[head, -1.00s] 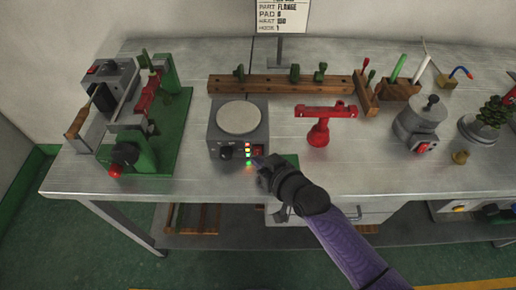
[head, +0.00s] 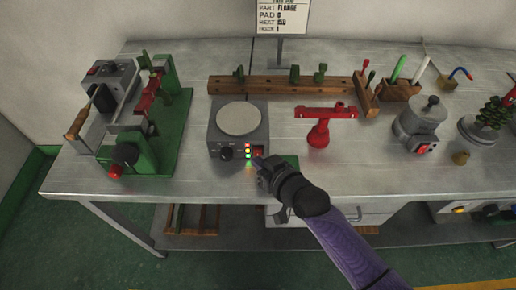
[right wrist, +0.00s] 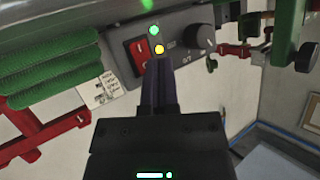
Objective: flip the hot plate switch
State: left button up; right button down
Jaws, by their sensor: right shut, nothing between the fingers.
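The hot plate (head: 220,145) is a grey box with a round pale top, near the middle of the bench in the head view. Its front has a black knob (head: 225,153), a column of lit lights (head: 248,152) and a red switch (head: 258,153). My right gripper (head: 257,162) is shut and empty, its tips close in front of the switch. In the right wrist view the red rocker switch (right wrist: 138,60) is just left of the closed fingertips (right wrist: 159,64), and the knob (right wrist: 200,38) is to the right. Whether the fingertips touch the panel cannot be told. My left gripper is not in view.
A green-based wax press (head: 170,130) stands at left. A red stand (head: 319,130) is right of the hot plate, and a wooden rack (head: 270,87) lies behind.

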dwell(0.8)
jog(key=shift+w, duration=0.4)
jog(key=shift+w+r, duration=0.1)
jog(key=shift+w, duration=0.2)
dwell(0.5)
jog(key=shift+s+p, duration=0.3)
jog(key=shift+s, duration=0.45)
